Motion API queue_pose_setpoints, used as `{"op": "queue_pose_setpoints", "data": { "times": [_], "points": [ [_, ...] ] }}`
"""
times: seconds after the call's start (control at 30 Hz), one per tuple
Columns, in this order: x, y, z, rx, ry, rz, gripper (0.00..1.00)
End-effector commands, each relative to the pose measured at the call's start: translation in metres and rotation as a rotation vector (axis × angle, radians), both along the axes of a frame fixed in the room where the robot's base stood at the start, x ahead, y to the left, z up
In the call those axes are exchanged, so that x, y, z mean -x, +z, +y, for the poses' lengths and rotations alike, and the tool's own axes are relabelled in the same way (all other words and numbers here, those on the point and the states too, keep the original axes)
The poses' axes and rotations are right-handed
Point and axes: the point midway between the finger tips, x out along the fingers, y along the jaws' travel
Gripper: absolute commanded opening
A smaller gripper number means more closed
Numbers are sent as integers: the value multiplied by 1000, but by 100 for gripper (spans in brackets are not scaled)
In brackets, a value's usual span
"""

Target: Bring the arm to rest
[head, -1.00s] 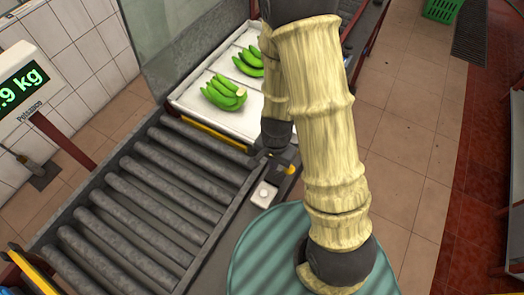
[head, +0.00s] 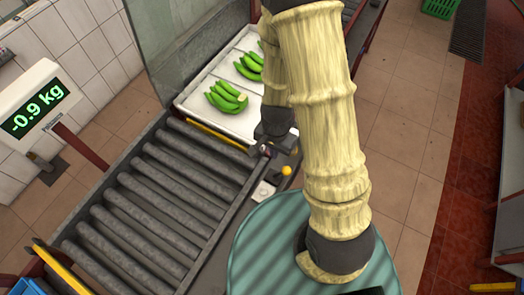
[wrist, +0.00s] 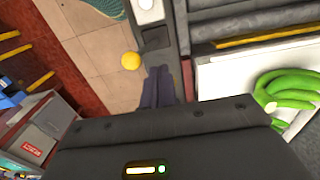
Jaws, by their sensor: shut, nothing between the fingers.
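My gripper (head: 266,146) is seen partly behind my arm in the head view, over the near edge of the white tray and the control strip beside the rollers. In the wrist view, its dark fingers (wrist: 158,88) are together with nothing between them. They point past a yellow knob (wrist: 130,61), which also shows in the head view (head: 286,170). My arm is bent, with its large pale links across the right of the head view.
Green banana clusters (head: 227,97) lie in a white tray (head: 190,101), apart from my gripper. A roller conveyor (head: 150,205) runs to the lower left. A scale display (head: 35,105) reads -0.9 kg. Tiled floor (head: 405,110) is open on the right.

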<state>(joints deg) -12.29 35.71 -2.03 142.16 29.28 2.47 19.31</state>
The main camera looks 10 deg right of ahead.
Motion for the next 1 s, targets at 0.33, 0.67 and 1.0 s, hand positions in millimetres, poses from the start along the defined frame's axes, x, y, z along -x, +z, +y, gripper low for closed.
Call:
{"op": "queue_pose_setpoints", "data": {
  "times": [0.33,0.67,1.0],
  "points": [
    [0,2,0,0,0,0,0],
    [-2,5,-1,-5,14,-8,0],
    [-9,63,-16,-38,277,-114,0]
  ]
}}
